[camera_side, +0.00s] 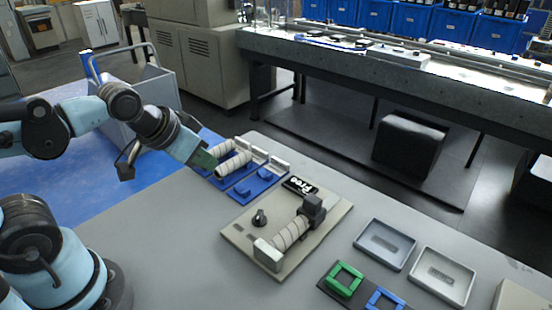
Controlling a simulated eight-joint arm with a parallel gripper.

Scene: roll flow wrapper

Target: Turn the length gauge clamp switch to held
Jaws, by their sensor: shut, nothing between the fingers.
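The length gauge (240,235) is a beige plate on the grey table, with a wrapped roll (291,234) lying between a pale end block (268,253) and a dark block (314,208). The clamp switch, a small black knob (260,218), stands on the plate to the left of the roll. A black sign (300,186) at the plate's back edge reads "Free". My gripper (206,162) is shut and empty, at the left end of the blue roll holder, behind and left of the knob and well apart from it. Its fingertips are small and hard to make out.
A blue holder (243,187) with wrapped rolls (234,164) sits behind the gauge. Two grey trays (399,265) (468,286) stand at the right, with a green frame (344,279) and a blue frame (385,300) in front. The table left of the gauge is clear.

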